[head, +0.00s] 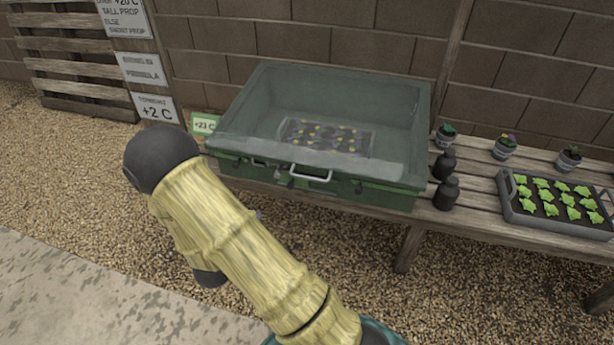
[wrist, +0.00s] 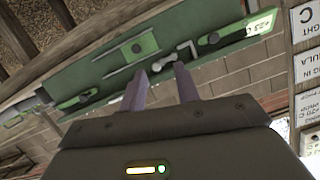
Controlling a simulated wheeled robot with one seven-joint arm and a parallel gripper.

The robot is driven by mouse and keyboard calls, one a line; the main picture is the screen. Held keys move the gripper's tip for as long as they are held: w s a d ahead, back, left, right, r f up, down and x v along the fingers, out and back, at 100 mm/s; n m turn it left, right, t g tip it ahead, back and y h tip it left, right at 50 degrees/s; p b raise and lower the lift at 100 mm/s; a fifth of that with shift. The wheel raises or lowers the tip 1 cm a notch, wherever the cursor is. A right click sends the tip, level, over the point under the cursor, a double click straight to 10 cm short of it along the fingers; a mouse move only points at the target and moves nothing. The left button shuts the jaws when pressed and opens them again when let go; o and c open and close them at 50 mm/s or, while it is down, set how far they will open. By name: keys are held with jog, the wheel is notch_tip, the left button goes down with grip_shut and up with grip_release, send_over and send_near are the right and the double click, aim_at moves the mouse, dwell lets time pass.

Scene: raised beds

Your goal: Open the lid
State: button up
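A green box (head: 395,195) with a clear, see-through lid (head: 250,115) stands on a wooden bench against the wall. The lid appears to be down, and a tray of plants (head: 325,138) shows through it. A pale handle (head: 310,174) and several latches are on the front side. The box front (wrist: 115,70) with its green fittings fills the upper part of the wrist view. My gripper (wrist: 160,73) is open and empty, its two fingers apart and pointing at that front. In the head view my arm hides most of the gripper.
Two dark bottles (head: 446,193) stand close to the box's right side. Small potted plants (head: 504,147) and a seedling tray (head: 553,205) are farther right on the bench (head: 480,222). A green temperature tag (head: 204,124) is at the left. The gravel in front is clear.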

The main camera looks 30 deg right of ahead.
jog(key=s+a+r+n+g+y, duration=0.5)
jog(key=s+r+n+y, duration=0.25)
jog(key=y, duration=0.25)
jog(key=s+d+r+n+g, duration=0.1)
jog(key=s+r+n, duration=0.1)
jog(key=s, duration=0.2)
jog(key=s+d+r+n+g, duration=0.2)
jog(key=s, duration=0.3)
jog(key=shift+s+d, duration=0.2)
jog(key=shift+d, duration=0.05)
jog(key=shift+d, duration=0.1)
